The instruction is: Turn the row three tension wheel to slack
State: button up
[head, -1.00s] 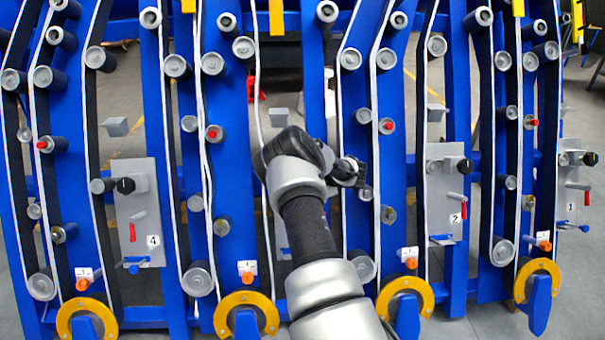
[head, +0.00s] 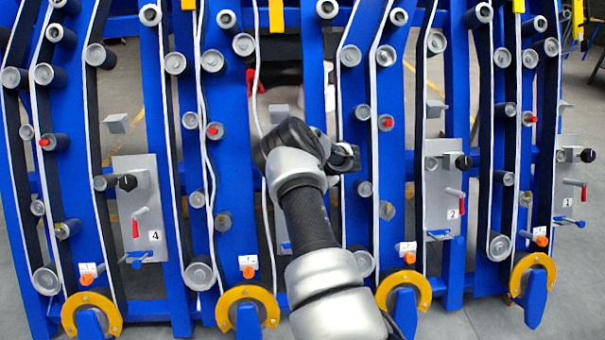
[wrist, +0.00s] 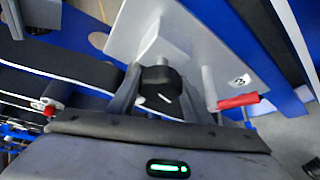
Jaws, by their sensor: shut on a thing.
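The row three tension wheel is a black knob (wrist: 160,84) with a white mark on its face, in the middle of the wrist view. It sits by a grey plate (wrist: 205,50) labelled 3. My gripper (wrist: 160,92) has one finger on each side of the knob and is shut on it. In the head view my gripper (head: 345,158) is in front of row three, and my arm hides the knob and most of the plate (head: 282,228).
A red-handled crank (wrist: 238,102) is close to the right finger in the wrist view. Plates for row four (head: 140,205) and row two (head: 440,205) flank my arm. White-edged belts, rollers and blue uprights stand close around.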

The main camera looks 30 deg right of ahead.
jog(key=shift+d, duration=0.1)
jog(key=o, duration=1.1)
jog(key=shift+c, duration=0.2)
jog(key=p+v, duration=0.3)
jog(key=v, duration=1.4)
jog(key=shift+s+r, duration=0.15)
